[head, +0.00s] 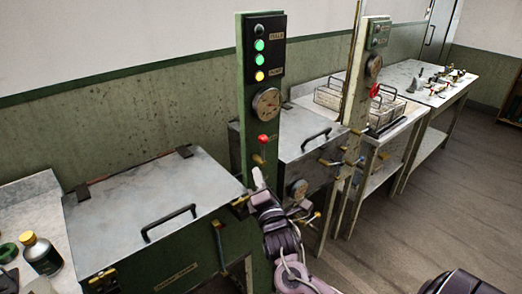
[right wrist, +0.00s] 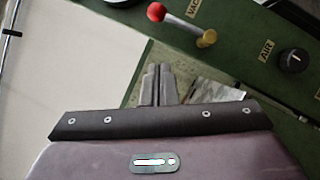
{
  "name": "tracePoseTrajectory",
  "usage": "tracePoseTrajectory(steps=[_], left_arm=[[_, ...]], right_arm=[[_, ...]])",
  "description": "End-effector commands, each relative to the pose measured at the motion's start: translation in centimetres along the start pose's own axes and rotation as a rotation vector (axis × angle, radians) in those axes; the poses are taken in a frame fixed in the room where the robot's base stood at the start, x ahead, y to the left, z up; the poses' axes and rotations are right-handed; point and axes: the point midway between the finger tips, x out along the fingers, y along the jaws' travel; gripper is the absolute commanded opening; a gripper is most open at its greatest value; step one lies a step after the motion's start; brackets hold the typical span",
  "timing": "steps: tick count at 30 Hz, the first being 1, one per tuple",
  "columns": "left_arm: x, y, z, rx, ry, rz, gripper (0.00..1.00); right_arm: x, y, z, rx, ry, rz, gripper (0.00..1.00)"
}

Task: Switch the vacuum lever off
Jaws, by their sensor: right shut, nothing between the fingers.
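The vacuum lever, with a red ball knob (head: 263,138), is on the front of the green post (head: 247,100). In the head view its knob stands above a brass pivot. In the right wrist view the knob (right wrist: 156,12) joins a pale shaft and brass pivot (right wrist: 206,38), beside a partly cut-off "VAC" label. My right gripper (head: 257,178) is just below the lever in the head view. Its fingers (right wrist: 157,72) are shut and empty, apart from the lever in the right wrist view. My left gripper is not in view.
A black AIR knob (right wrist: 294,60) is near the lever. The post carries a gauge (head: 266,104) and a light panel (head: 264,48) with green and amber lights lit. A lidded basin (head: 130,190) stands left, another (head: 290,135) right. A bottle (head: 41,256) stands far left.

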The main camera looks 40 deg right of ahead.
Motion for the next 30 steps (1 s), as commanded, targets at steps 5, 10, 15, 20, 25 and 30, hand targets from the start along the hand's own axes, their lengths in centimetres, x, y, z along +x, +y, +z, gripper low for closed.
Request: tracePoseTrajectory(steps=[5, 10, 15, 20, 25, 30], left_arm=[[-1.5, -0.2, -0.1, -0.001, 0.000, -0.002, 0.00], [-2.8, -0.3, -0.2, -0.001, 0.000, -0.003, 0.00], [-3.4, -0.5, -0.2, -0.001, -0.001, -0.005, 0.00], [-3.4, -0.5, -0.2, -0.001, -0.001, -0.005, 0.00], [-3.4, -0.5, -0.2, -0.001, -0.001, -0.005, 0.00], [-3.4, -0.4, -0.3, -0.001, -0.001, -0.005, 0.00]], right_arm=[[4.1, 0.3, 0.2, 0.001, -0.002, 0.000, 0.00], [6.1, 0.3, 1.7, -0.002, 0.000, -0.001, 0.00], [7.1, 0.1, 2.6, 0.000, 0.001, -0.001, 0.00], [7.3, 0.0, 2.8, 0.001, 0.002, 0.000, 0.00], [7.3, 0.0, 2.8, 0.001, 0.002, 0.000, 0.00], [7.3, 0.0, 2.8, 0.000, 0.001, 0.000, 0.00]])
